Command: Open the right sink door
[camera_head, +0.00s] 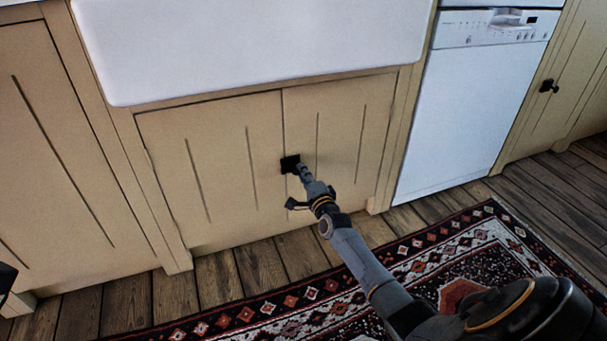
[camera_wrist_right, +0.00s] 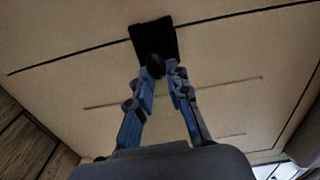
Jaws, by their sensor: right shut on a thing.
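The right sink door (camera_head: 352,140) is a cream panel under the white sink, and it looks closed, in line with the left sink door (camera_head: 215,165). Its black knob sits on a dark square plate (camera_head: 289,163) near the seam between the doors. My right gripper (camera_head: 303,172) is at this knob. In the right wrist view the fingers (camera_wrist_right: 161,80) are shut around the round black knob (camera_wrist_right: 155,66), with the dark plate just behind it. In the head view the gripper partly hides the knob. My left gripper cannot be made out.
A white farmhouse sink (camera_head: 250,45) hangs above the doors. A white dishwasher (camera_head: 465,110) stands to the right, with another cabinet and black knob (camera_head: 548,86) beyond. A patterned rug (camera_head: 440,270) lies on the wooden floor (camera_head: 225,280) before the cabinets.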

